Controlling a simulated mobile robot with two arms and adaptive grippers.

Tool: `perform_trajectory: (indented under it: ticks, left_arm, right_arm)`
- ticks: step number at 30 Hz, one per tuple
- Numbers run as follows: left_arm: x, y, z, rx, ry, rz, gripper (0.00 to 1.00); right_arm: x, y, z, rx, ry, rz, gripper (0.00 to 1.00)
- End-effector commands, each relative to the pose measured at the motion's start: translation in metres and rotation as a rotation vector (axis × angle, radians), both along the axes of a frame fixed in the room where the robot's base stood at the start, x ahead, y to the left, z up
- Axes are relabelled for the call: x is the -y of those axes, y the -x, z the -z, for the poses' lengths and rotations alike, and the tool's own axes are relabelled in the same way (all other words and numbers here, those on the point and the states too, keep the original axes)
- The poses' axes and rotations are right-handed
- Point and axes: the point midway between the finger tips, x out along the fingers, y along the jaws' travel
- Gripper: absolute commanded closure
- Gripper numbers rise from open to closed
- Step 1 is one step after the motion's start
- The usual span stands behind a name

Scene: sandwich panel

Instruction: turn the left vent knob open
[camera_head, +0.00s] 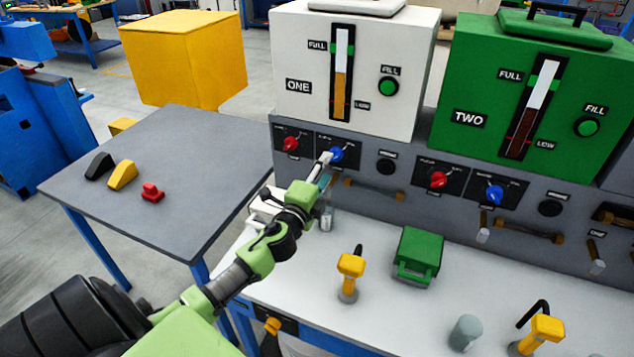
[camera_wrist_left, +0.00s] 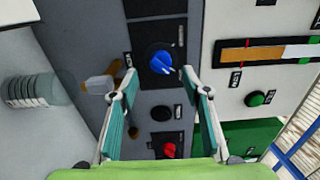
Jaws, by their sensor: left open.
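The panel has a red knob (camera_head: 290,143) and a blue knob (camera_head: 336,153) side by side below the white tank marked ONE. The small labels above them are too blurred for me to tell which is named vent. My left gripper (camera_head: 326,166) is open at the blue knob, partly covering its lower left side. In the left wrist view, the blue knob (camera_wrist_left: 160,62) shows in the gap between the two fingertips (camera_wrist_left: 159,76). I cannot tell whether the fingers touch it. My right gripper is not in view.
A second red knob (camera_head: 437,179) and blue knob (camera_head: 494,195) sit below the green tank (camera_head: 550,90). A wooden bar handle (camera_head: 375,190) sticks out below the panel's knobs. A clear jar (camera_head: 327,218) stands by my arm. A green case (camera_head: 418,255) stands on the bench.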

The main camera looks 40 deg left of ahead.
Motion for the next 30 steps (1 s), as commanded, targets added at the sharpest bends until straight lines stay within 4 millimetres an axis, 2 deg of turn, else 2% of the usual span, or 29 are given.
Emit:
perform_trajectory:
  ticks: [1,6,12,30]
  left_arm:
    - [0.004,0.011,0.002,-0.002,0.001,0.002,0.57]
    - [0.010,0.040,0.002,-0.002,0.004,0.001,0.57]
    - [0.014,0.057,0.000,-0.001,0.002,0.000,0.57]
    - [0.015,0.059,0.000,0.000,0.003,-0.001,0.57]
  right_arm:
    - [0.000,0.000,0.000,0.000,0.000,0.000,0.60]
    - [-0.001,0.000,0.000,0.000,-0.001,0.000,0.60]
    - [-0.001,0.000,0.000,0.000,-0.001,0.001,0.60]
    - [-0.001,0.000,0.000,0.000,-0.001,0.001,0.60]
